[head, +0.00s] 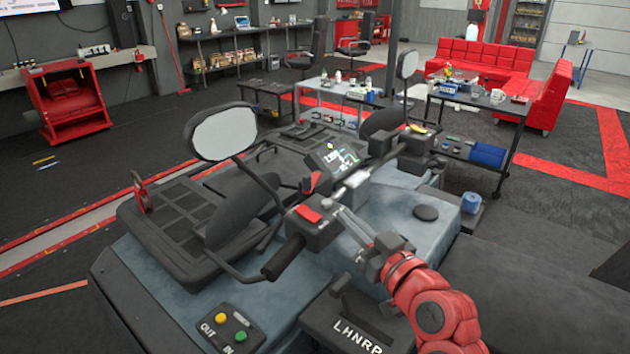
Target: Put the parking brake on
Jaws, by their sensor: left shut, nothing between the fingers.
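A quad bike's handlebar crosses the middle of the head view. Its near end has a black grip (284,258) and a black switch housing with a red switch (308,213). A small red part (312,182) stands just beyond the housing, beside the display (336,159). I cannot tell which of these is the parking brake. My left gripper (341,212) is shut and empty. Its tips are at the right side of the switch housing, and I cannot tell whether they touch it. My right gripper is not in view.
A mirror (224,132) stands up left of the handlebar. A gear selector marked LHNRP (357,338) is below my left arm. An IN/OUT button box (228,330) is at the lower left. The front rack (180,225) lies beyond the grip.

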